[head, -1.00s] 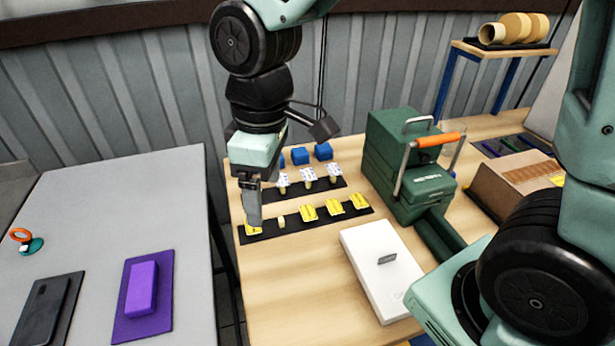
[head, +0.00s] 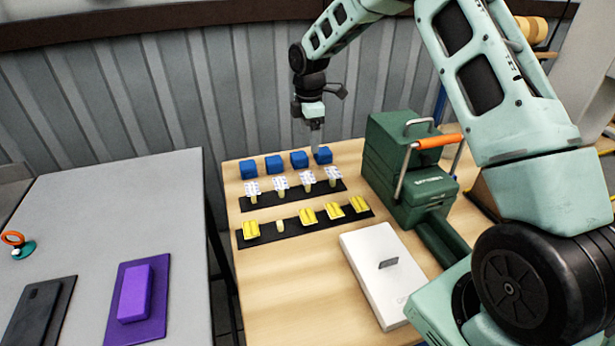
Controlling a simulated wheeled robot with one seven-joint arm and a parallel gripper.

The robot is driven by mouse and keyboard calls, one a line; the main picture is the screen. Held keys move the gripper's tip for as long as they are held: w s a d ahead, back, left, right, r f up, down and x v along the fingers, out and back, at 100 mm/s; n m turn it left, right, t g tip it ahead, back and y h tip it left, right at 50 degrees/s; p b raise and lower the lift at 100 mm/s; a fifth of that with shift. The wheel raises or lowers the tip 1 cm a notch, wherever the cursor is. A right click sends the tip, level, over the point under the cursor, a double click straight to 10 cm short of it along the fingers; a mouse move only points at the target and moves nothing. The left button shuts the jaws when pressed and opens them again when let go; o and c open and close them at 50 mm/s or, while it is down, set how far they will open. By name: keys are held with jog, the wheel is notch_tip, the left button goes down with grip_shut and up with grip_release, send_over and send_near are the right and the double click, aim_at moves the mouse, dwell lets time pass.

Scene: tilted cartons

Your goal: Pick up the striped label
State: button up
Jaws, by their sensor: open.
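Small labels stand in two rows on black strips on the wooden table. In the middle row are several white labels with blue marks, such as the leftmost one (head: 252,187) and the rightmost one (head: 333,175). In the front row are several yellow labels with dark lines, such as the left one (head: 250,230) and the right one (head: 359,204). At this size I cannot tell which label is the striped one. My gripper (head: 316,146) is open and points down by the rightmost blue block (head: 323,156), behind the white labels. I cannot tell if it touches that block.
Several blue blocks (head: 275,165) line the back of the table. A bare pale stub (head: 280,226) stands in the front row. A green case (head: 405,165) with an orange handle is to the right. A white box (head: 382,270) lies in front. The table's front left is clear.

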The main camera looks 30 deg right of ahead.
jog(key=p, duration=0.2)
send_over(307, 177)
jog(key=f, duration=0.7)
jog(key=shift+s+f, duration=0.25)
jog(key=shift+s, duration=0.15)
jog(key=f, duration=0.1)
jog(key=f+p, duration=0.1)
jog(key=f, duration=0.1)
jog(key=f+p, duration=0.1)
jog(key=shift+w+f, duration=0.25)
jog(key=shift+w, duration=0.05)
jog(key=shift+f, duration=0.35)
jog(key=shift+f, duration=0.25)
jog(key=c, duration=0.9)
